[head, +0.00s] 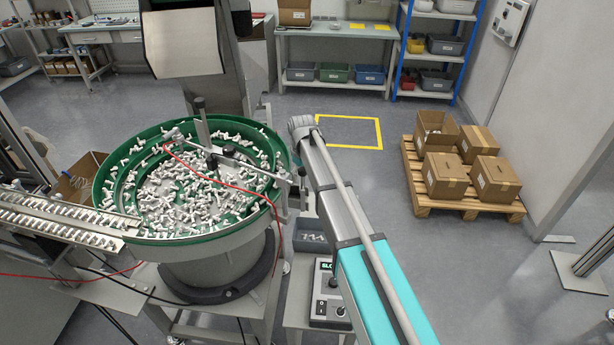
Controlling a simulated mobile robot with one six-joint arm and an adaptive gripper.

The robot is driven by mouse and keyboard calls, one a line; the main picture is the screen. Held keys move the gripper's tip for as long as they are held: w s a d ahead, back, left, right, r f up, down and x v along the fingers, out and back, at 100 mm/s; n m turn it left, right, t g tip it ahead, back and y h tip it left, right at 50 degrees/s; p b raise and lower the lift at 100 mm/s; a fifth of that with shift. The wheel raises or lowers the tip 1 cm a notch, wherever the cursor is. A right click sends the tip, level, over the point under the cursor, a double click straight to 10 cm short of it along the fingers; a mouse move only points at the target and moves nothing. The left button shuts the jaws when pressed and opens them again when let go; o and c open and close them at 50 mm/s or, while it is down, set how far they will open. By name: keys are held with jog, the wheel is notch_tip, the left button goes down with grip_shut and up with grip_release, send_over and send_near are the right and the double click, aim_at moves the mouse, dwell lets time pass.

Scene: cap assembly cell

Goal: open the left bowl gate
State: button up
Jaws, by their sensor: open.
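A green-rimmed feeder bowl (255,222) stands at the left on a grey drum base, holding many small white parts. A thin grey bar (240,163) with dark clamps crosses over the bowl from its back toward its right rim. I cannot tell which fitting is the left bowl gate, or whether it is open. My arm reaches up from the bottom right, its far end just right of the bowl's rim. My gripper is not visible.
A grey track (62,212) with parts runs off the bowl's left side. A red cable (232,186) hangs across the bowl. A control box (328,297) stands low beside my arm. A pallet (445,204) of cartons is at the right. The floor between is clear.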

grip_shut()
dwell(0.3)
jog(key=shift+r, duration=0.1)
notch_tip(320, 180, up, 5)
jog(key=p, duration=0.5)
jog(key=shift+f, duration=0.2)
grip_release()
